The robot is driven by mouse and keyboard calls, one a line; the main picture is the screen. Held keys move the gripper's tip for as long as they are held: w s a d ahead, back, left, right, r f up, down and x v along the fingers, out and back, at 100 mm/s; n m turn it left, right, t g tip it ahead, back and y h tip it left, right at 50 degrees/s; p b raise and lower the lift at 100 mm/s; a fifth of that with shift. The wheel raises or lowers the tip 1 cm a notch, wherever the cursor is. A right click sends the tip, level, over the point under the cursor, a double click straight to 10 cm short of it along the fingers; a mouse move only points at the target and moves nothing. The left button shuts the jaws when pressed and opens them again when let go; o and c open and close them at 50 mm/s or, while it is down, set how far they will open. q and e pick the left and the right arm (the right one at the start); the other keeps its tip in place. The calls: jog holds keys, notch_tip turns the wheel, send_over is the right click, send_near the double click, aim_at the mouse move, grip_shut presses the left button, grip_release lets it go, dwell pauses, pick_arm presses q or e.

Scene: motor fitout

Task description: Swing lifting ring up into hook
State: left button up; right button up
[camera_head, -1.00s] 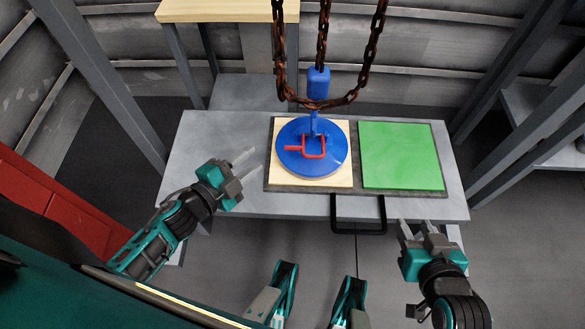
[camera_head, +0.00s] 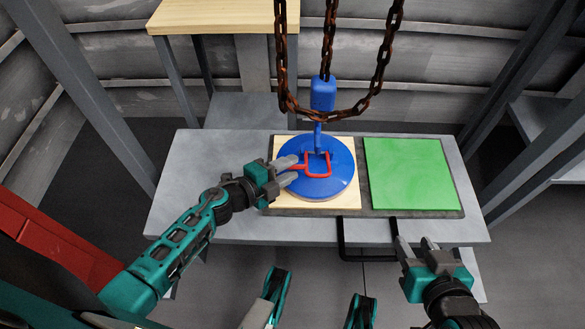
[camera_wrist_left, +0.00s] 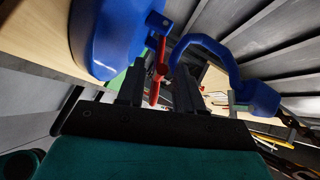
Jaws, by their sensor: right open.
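The blue hook (camera_head: 318,138) hangs at the ring's far side, below a blue block (camera_head: 323,95). My left gripper (camera_head: 287,171) is at the handle. In the left wrist view its fingers (camera_wrist_left: 158,92) are apart, with the red ring (camera_wrist_left: 160,68) between them; contact is unclear. The blue hook (camera_wrist_left: 205,45) shows to the right there. My right gripper (camera_head: 417,246) is open and empty, in front of the table.
Rusty chains (camera_head: 329,45) hang above the hook. The blue part rests on a wooden square (camera_head: 285,201) on the grey table (camera_head: 185,190). A green square (camera_head: 410,175) lies bare to the right. A black handle (camera_head: 370,258) juts from the table's front.

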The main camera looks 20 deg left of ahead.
pick_arm(q)
jog(key=shift+x, duration=0.95)
grip_shut()
